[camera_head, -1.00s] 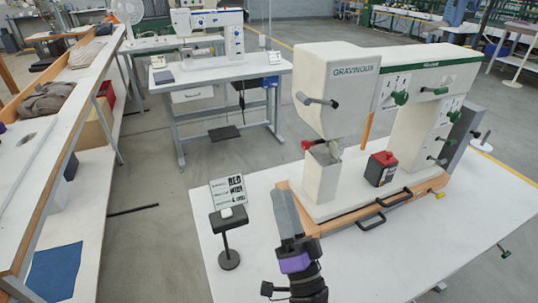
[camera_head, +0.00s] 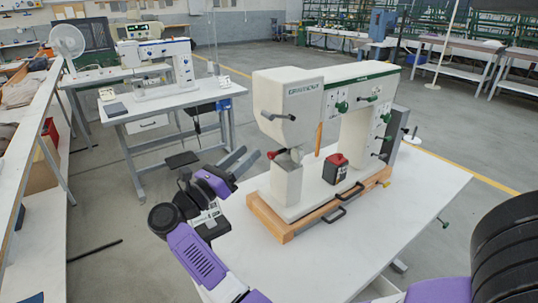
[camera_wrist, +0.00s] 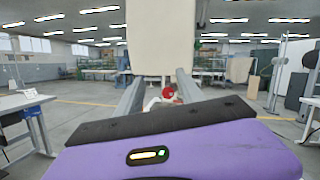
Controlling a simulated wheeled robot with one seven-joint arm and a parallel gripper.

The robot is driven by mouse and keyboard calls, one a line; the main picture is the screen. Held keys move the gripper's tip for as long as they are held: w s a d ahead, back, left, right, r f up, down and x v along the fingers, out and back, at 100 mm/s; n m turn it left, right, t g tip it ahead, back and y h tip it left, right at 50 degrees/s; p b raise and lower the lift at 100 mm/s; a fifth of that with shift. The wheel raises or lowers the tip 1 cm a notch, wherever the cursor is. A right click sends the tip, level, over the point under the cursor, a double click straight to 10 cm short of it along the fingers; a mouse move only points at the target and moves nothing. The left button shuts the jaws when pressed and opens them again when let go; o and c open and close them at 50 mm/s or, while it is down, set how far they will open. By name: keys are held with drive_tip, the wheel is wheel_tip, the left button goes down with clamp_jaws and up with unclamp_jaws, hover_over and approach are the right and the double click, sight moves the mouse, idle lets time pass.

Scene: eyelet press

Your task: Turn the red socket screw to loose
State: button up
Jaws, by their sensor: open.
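The cream eyelet press (camera_head: 290,105) stands on the white table. The red socket screw (camera_head: 272,154) sticks out to the left at the top of the press's lower post, below the head. In the wrist view a red round end (camera_wrist: 168,93), which looks like this screw, shows between my two fingers. My gripper (camera_head: 246,157) is open and empty, just left of the screw in the head view. A gap seems to remain between fingertips and screw. The screw's socket is too small to make out.
A black box with a red top (camera_head: 335,168) stands on the press base beside the post. The table front is clear.

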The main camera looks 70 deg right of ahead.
sight(269, 156)
drive_tip(key=s+d+f+m+y+p, duration=0.1)
drive_tip(key=d, duration=0.1)
drive_tip(key=s+d+m+g+y, duration=0.1)
drive_tip(key=d+m+y, duration=0.1)
drive_tip(key=s+d+f+m+g+y+p, duration=0.1)
drive_tip(key=m, duration=0.1)
drive_tip(key=shift+s+d+f+y+p, duration=0.35)
drive_tip(key=shift+d+y, duration=0.05)
drive_tip(key=shift+x, duration=0.8)
drive_tip(key=shift+f, duration=0.15)
drive_tip(key=shift+c, duration=0.3)
clamp_jaws()
